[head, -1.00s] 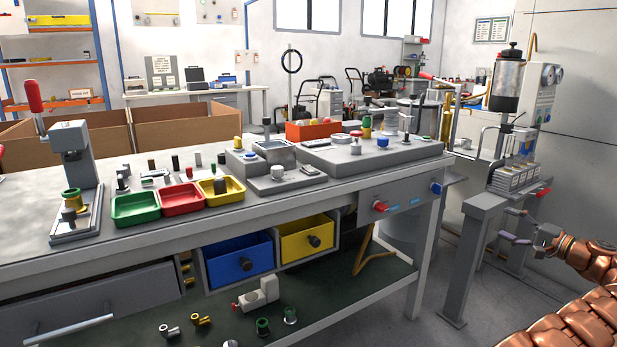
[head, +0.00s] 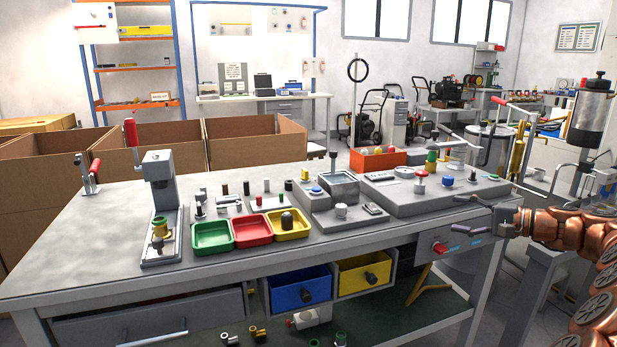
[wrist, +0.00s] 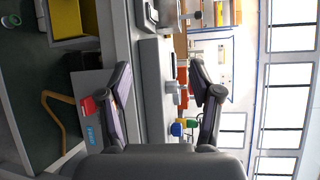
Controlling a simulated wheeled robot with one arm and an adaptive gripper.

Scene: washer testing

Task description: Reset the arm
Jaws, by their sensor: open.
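My gripper (head: 464,212) is at the right of the head view, in front of the workbench's right end. My copper-coloured arm reaches in from the right edge behind it. The two fingers are spread and point left, with nothing between them. In the wrist view the gripper (wrist: 160,82) also shows open and empty, with a finger on each side. That view is turned sideways, with the bench edge and drawers on its left.
The grey workbench (head: 110,222) carries a lever press (head: 161,190), green (head: 212,240), red (head: 251,231) and yellow (head: 299,226) trays, and a raised fixture block (head: 420,202). Blue (head: 285,297) and yellow (head: 352,281) drawers sit below. A metal cylinder device (head: 590,118) stands at right.

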